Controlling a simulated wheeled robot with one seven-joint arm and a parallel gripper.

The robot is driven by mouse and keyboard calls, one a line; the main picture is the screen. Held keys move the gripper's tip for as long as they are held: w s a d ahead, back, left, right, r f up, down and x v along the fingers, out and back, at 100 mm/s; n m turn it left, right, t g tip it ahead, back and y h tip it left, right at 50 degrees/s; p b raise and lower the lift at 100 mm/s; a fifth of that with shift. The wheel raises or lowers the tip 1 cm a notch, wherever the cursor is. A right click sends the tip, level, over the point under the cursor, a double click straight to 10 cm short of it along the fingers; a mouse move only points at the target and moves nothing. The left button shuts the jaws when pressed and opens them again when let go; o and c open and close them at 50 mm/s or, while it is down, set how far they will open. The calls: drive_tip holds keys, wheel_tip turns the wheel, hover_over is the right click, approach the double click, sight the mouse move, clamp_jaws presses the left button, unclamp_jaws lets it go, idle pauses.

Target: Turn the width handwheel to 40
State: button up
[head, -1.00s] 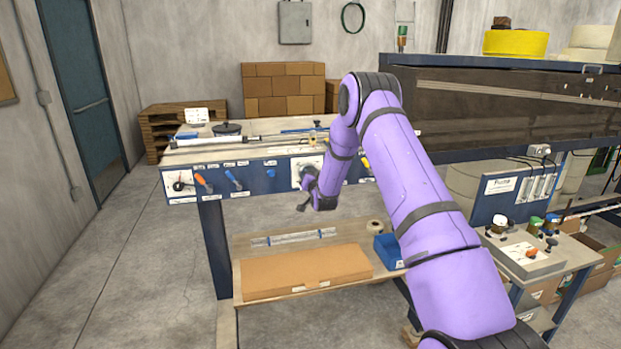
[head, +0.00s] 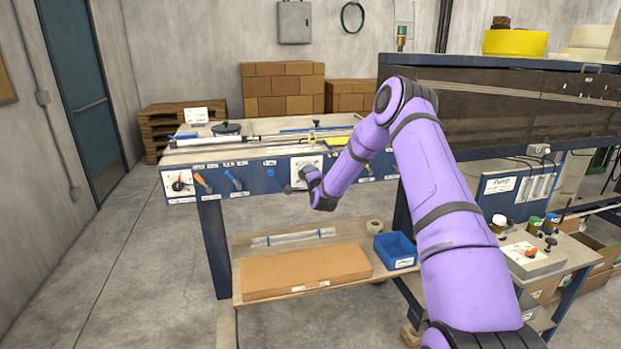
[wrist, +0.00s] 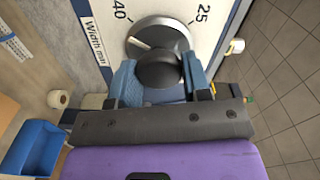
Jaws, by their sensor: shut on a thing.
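The width handwheel (wrist: 177,34) is a dark grey disc with a black knob (wrist: 158,68) and a white pointer line. It sits on a white dial plate (wrist: 225,12) marked "Width mm", with 40 and 25 in sight. The pointer line aims left in the wrist view, a little below the 40. My gripper (wrist: 160,80) has its blue fingers on both sides of the knob, shut on it. In the head view, my gripper (head: 306,180) is at the white dial plate (head: 298,165) on the bench front and hides much of the handwheel.
Below is a shelf with a cardboard box (head: 305,273) and a blue bin (head: 396,250). A long dark machine (head: 500,110) stands right. Floor at left is clear.

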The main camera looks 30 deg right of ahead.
drive_tip(key=shift+f+m, duration=0.2)
drive_tip(key=shift+m, duration=1)
drive_tip(key=shift+a, duration=0.1)
drive_tip(key=o, duration=0.9)
drive_tip(key=shift+r, duration=0.1)
drive_tip(key=v, duration=1.1)
drive_tip(key=shift+w+r, duration=0.1)
